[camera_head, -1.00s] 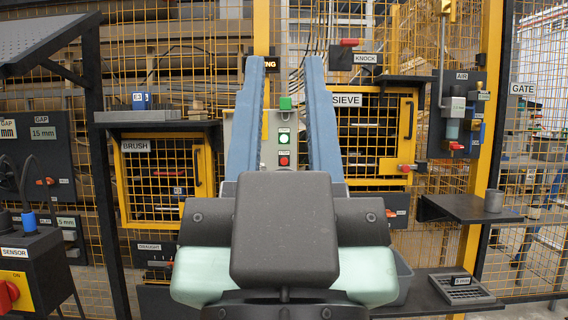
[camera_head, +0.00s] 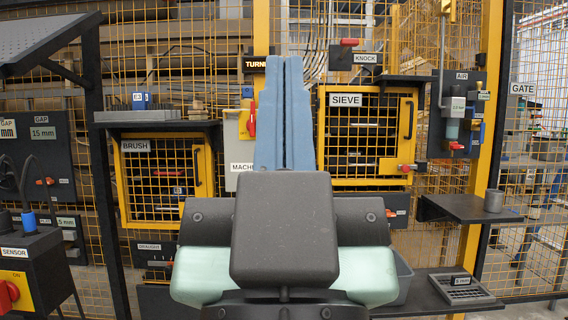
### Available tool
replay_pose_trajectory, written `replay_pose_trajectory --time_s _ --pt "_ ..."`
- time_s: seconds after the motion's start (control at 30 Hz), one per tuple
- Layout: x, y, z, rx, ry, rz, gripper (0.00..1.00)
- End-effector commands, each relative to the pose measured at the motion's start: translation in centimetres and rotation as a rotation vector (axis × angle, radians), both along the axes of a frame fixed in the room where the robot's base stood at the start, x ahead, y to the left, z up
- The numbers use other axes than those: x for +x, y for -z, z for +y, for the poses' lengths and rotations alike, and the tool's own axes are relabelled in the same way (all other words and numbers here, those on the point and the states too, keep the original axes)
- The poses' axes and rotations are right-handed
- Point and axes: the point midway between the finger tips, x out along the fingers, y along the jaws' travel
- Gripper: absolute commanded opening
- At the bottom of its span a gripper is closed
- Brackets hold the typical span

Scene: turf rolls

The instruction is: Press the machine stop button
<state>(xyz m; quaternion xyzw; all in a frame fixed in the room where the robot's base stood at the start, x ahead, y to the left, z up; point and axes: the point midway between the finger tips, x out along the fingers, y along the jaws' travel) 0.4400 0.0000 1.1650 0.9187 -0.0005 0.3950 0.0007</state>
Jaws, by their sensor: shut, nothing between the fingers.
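My gripper (camera_head: 285,62) stands upright in the middle of the head view, its two long blue fingers pressed together and empty. Behind them is a pale grey control box (camera_head: 239,142) with a label beginning "MACH" at its bottom left. Only the box's left part shows, with a red handle (camera_head: 251,122) on it. The machine stop button is hidden behind my fingers. I cannot tell how far the fingertips are from the box.
A yellow-framed sieve cage (camera_head: 322,150) is right of the fingers, and a brush cage (camera_head: 119,190) is to the left. A dark shelf (camera_head: 465,208) bearing a grey cylinder (camera_head: 494,200) juts out at right. A sensor box (camera_head: 35,270) with a red knob stands at lower left.

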Motion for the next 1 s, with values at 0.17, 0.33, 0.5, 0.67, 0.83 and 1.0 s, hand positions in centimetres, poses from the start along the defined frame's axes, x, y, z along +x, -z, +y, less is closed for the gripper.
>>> replay_pose_trajectory --time_s 0.17,0.33,0.5,0.67,0.83,1.0 --pt "0.0 0.0 0.0 0.0 0.0 0.0 0.0" --pt "0.0 0.0 0.0 0.0 0.0 0.0 0.0" --pt "0.0 0.0 0.0 0.0 0.0 0.0 0.0" --pt "0.0 0.0 0.0 0.0 0.0 0.0 0.0" --pt "0.0 0.0 0.0 0.0 0.0 0.0 0.0" --pt "0.0 -1.3 0.0 0.0 0.0 0.0 0.0"
